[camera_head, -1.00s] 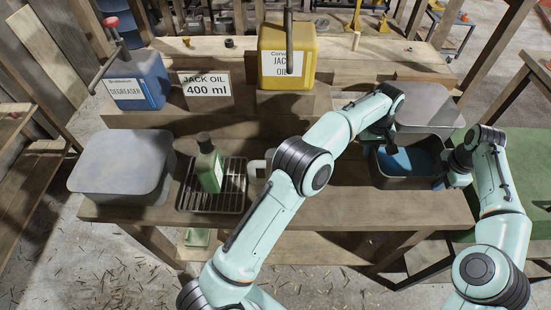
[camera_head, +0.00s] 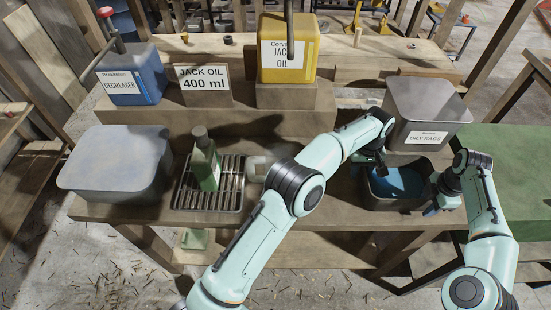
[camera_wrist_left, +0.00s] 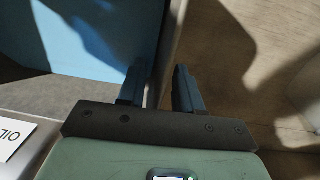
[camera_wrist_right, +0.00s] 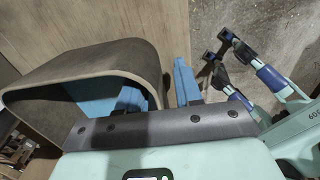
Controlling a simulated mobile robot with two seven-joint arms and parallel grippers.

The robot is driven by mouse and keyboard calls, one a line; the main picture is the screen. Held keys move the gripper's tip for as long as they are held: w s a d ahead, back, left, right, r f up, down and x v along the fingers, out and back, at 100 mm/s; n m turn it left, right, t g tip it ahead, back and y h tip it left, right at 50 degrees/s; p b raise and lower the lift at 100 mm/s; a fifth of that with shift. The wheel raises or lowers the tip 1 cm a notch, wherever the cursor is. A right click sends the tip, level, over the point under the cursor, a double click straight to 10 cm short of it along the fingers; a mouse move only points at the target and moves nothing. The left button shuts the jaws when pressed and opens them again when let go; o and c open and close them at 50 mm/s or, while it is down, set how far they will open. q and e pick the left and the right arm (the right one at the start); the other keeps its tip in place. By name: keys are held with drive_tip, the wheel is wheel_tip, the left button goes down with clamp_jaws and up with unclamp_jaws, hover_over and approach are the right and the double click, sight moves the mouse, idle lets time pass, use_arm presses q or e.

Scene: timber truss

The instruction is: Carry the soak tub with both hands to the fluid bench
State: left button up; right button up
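The soak tub (camera_head: 386,204), a dark grey tub with blue fluid or lining inside, is at the right end of the wooden bench (camera_head: 310,216). I cannot tell whether that bench is the fluid bench. My left gripper (camera_head: 372,170) is at the tub's back left; in the left wrist view its fingers (camera_wrist_left: 160,88) stand on both sides of the wall with a gap showing. My right gripper (camera_head: 432,206) is at the right side; in the right wrist view its fingers (camera_wrist_right: 160,90) straddle the rim (camera_wrist_right: 70,70), also with a gap.
A grey oily-rags bin (camera_head: 427,115) stands just behind the tub. A bottle (camera_head: 204,165) stands on a rack (camera_head: 228,190), left of a clear jar (camera_head: 257,168). A grey container (camera_head: 115,165) is at far left. Blue (camera_head: 130,75) and yellow (camera_head: 287,50) cans stand on a raised shelf.

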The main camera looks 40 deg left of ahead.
use_arm(q)
drive_tip(key=shift+w+r, duration=0.1)
drive_tip(key=shift+w, duration=0.15)
use_arm(e)
drive_tip(key=shift+w+r, duration=0.1)
drive_tip(key=shift+w, duration=0.1)
use_arm(q)
drive_tip(key=r, duration=0.7)
drive_tip(key=shift+a, duration=0.2)
drive_tip(key=shift+s+r, duration=0.1)
drive_tip(key=shift+r, duration=0.1)
use_arm(e)
drive_tip(key=shift+r, duration=0.25)
drive_tip(key=shift+s+d+r, duration=0.1)
drive_tip(key=shift+r, duration=1.7)
drive_tip(key=shift+s+d+r, duration=0.1)
drive_tip(key=shift+r, duration=1.65)
